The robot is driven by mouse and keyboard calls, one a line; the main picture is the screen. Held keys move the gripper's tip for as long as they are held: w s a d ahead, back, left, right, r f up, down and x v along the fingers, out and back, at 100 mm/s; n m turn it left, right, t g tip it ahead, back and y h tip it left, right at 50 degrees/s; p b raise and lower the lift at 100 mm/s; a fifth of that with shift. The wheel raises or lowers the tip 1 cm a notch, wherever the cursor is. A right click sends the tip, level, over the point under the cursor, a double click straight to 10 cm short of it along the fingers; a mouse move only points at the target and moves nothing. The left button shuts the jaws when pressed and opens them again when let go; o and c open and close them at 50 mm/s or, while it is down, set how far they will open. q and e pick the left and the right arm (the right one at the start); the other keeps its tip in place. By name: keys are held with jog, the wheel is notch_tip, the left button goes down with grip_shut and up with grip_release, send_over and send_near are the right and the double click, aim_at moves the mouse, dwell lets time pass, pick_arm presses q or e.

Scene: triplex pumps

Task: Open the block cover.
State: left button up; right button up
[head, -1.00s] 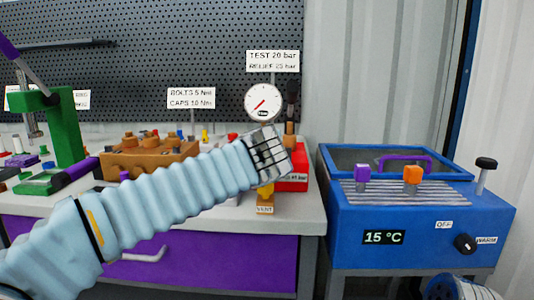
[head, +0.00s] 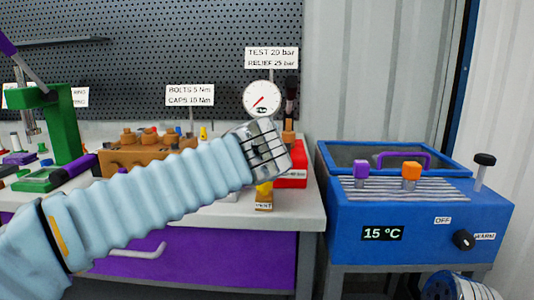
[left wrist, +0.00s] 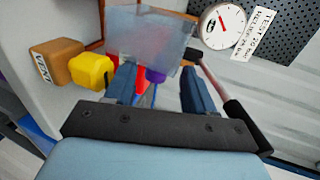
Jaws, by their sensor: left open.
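In the left wrist view a clear, see-through panel (left wrist: 150,35), which looks like the block cover, stands just beyond my left gripper (left wrist: 160,78). Red and purple parts show through or below it. The two dark fingers are apart, with no held thing visible between them; I cannot tell whether they touch the panel. In the head view my left gripper (head: 268,152) is over the bench's right end and hides most of the block there. A red box (head: 293,178) and the yellow vent part (head: 264,190) show beside and below it.
A pressure gauge (head: 262,99) stands behind the gripper. A brown block with knobs (head: 130,155) and a green press (head: 60,130) stand to the left on the bench. A blue bath (head: 420,220) with a purple-handled lid is to the right, past a gap.

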pick_arm(q)
jog(key=v, duration=1)
jog(key=shift+s, duration=0.2)
